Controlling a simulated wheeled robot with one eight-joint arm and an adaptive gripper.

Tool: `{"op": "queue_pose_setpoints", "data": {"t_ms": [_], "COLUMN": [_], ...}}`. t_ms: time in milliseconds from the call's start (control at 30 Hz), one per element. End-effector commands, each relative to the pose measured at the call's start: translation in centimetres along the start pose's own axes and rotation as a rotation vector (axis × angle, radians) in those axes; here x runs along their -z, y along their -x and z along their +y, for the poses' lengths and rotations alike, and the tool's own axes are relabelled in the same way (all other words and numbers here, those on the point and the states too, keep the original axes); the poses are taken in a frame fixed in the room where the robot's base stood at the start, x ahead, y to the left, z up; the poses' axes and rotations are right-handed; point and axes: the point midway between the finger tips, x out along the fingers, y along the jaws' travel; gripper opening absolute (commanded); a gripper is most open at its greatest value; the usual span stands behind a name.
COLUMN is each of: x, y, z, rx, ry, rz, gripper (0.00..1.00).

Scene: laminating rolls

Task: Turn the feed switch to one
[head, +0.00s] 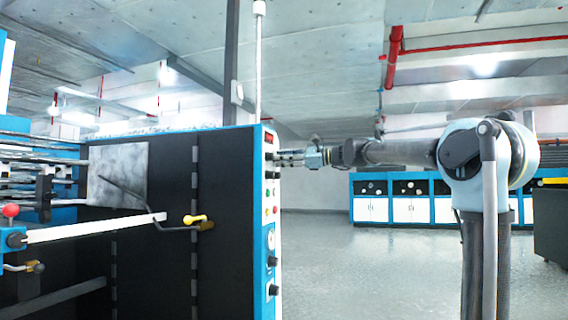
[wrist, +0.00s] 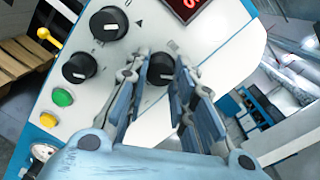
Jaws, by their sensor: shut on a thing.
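The control panel (wrist: 215,58) is a white face with several round black knobs. One black knob (wrist: 161,68), which I take to be the feed switch, sits between the fingertips of my gripper (wrist: 159,72) in the wrist view. The blue-grey fingers are shut on it, one on each side. The fingers partly cover the knob, and I cannot read its pointer or labels. In the head view my gripper (head: 284,159) reaches leftward to the upper part of the panel's edge (head: 271,210); the knob is hidden there.
An upper knob (wrist: 109,23) and a left knob (wrist: 79,68) are close to my fingers. A red display (wrist: 188,8), green button (wrist: 63,97) and amber button (wrist: 47,120) share the panel. A yellow-handled crank (head: 197,219) juts from the machine. The floor (head: 350,265) right of it is clear.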

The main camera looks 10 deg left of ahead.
Motion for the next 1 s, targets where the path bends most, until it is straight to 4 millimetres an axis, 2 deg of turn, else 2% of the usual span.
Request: {"op": "queue_pose_setpoints", "data": {"t_ms": [600,1000], "x": [-0.07,-0.07], "y": [0.04,0.04], "z": [-0.22,-0.15], "rx": [-0.009,-0.016], "ry": [0.56,0.823], "rz": [0.035,0.05], "gripper": [0.0,0.0]}}
